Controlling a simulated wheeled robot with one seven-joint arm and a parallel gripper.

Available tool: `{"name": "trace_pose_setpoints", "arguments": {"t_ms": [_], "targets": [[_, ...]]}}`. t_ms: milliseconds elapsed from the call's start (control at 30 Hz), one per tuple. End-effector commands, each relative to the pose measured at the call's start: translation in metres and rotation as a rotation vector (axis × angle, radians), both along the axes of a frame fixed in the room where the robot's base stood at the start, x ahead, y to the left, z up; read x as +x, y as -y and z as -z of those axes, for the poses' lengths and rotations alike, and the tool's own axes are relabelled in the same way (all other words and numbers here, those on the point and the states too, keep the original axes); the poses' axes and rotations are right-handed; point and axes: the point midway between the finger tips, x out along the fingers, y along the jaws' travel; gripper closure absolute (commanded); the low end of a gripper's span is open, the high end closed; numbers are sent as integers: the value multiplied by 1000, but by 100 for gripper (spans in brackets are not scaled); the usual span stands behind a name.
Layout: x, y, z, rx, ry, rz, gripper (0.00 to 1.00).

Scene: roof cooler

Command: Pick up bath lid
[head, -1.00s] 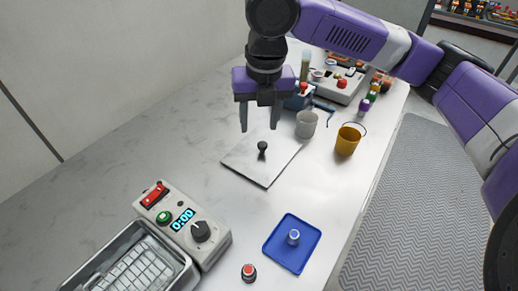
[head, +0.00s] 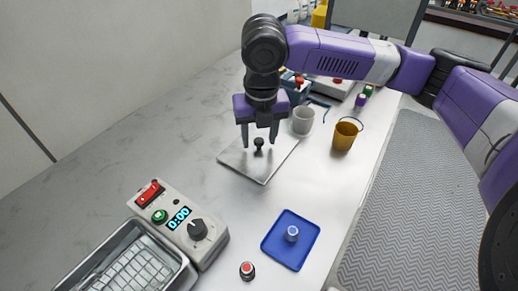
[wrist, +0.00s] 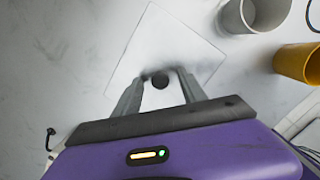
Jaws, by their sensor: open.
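The bath lid (head: 250,168) is a flat, light grey square plate with a dark round knob (head: 259,144) at its middle. It lies on the table in the head view, and it also shows in the wrist view (wrist: 165,42). My gripper (head: 259,144) is open, pointing down, with its two fingers on either side of the knob. In the wrist view the knob (wrist: 160,80) shows between the fingertips. I cannot tell whether the fingers touch it.
A grey cup (head: 303,120) and a yellow bucket (head: 344,136) stand right of the lid. In front are a blue tray (head: 273,248) with a small cylinder, a red button (head: 247,270), a timer box (head: 180,222) and an open metal bath (head: 85,284). The table left of the lid is clear.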

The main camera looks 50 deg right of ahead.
Motion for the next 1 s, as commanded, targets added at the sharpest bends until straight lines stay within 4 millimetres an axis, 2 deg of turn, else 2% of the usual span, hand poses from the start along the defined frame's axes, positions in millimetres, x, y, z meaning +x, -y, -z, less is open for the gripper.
{"name": "trace_pose_setpoints", "arguments": {"t_ms": [67,300,767,1000], "targets": [[0,0,0,0,0,0,55],[0,0,0,0,0,0,100],[0,0,-4,0,1,0,100],[1,0,-29,0,3,0,100]]}}
